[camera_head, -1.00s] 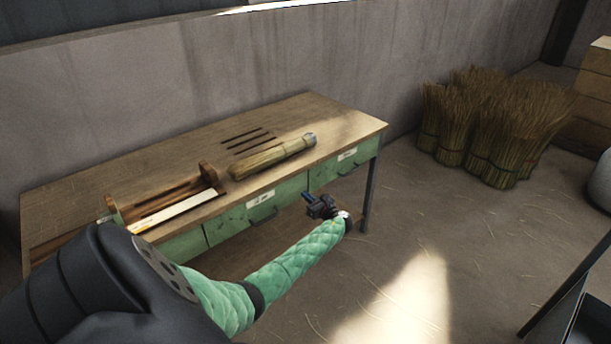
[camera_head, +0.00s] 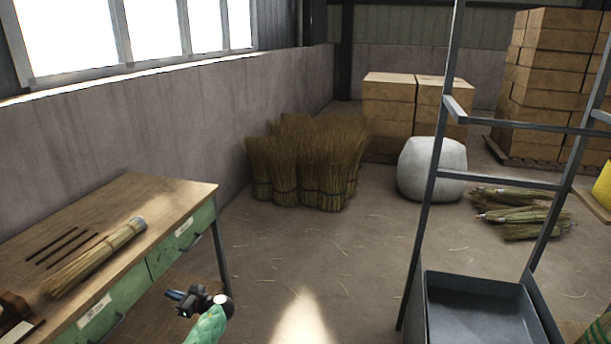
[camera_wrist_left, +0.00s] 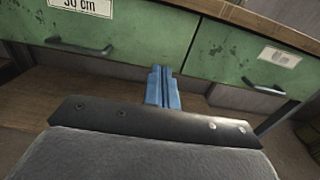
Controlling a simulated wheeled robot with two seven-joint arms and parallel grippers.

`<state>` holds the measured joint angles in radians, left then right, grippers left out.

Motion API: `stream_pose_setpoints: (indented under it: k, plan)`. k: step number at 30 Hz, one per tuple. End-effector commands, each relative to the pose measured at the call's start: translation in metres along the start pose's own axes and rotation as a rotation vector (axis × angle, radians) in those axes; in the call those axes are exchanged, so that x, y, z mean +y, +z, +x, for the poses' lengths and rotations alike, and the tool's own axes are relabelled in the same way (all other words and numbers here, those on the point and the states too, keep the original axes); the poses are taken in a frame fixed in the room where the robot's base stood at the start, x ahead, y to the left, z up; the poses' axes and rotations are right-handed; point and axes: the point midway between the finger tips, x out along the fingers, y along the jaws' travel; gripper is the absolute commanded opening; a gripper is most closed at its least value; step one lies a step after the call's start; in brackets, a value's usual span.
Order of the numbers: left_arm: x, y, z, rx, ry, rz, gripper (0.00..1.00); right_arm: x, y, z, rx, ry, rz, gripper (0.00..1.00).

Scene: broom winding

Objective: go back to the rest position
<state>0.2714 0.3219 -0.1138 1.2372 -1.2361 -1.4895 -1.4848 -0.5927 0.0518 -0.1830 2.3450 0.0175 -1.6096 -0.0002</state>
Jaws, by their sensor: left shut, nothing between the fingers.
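My left gripper (camera_head: 186,299) is shut and empty. It is in front of the workbench (camera_head: 160,196), below the top and near the green drawers. In the left wrist view the blue fingers (camera_wrist_left: 162,90) are together, with the green drawer fronts (camera_wrist_left: 125,45) beyond them. A bundle of straw (camera_head: 92,258) lies on the bench top beside several dark slots. A wooden fixture (camera_head: 14,318) shows in part at the left edge. My right gripper is not in view.
A grey metal rack (camera_head: 437,190) with a tray stands at the right. Upright straw bundles (camera_head: 310,165), a pale sack (camera_head: 431,170), stacked boxes (camera_head: 390,105) and loose bundles (camera_head: 520,212) are behind. The floor between bench and rack is clear.

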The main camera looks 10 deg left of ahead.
Motion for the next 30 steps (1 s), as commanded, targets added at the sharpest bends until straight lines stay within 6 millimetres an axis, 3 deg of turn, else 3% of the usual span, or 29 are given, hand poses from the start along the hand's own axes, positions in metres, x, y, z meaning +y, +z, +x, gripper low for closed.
stream_pose_setpoints:
  k: [8,12,17,20,24,30]
  plan:
    - [0.002,-0.003,0.0,0.014,0.013,-0.264,0.0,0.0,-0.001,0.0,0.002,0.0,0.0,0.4]
    - [0.002,-0.009,-0.004,0.095,0.048,-0.499,0.0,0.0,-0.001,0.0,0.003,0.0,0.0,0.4]
    - [-0.008,0.005,-0.024,0.235,0.1,-0.825,0.0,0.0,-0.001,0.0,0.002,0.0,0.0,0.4]
    - [-0.019,0.023,-0.049,0.358,0.146,-1.052,0.0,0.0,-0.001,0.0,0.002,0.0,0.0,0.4]
    - [-0.031,0.05,-0.108,0.586,0.236,-1.355,0.0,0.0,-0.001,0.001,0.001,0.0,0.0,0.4]
    - [-0.004,0.059,-0.213,0.934,0.422,-1.588,0.0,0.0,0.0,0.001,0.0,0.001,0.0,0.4]
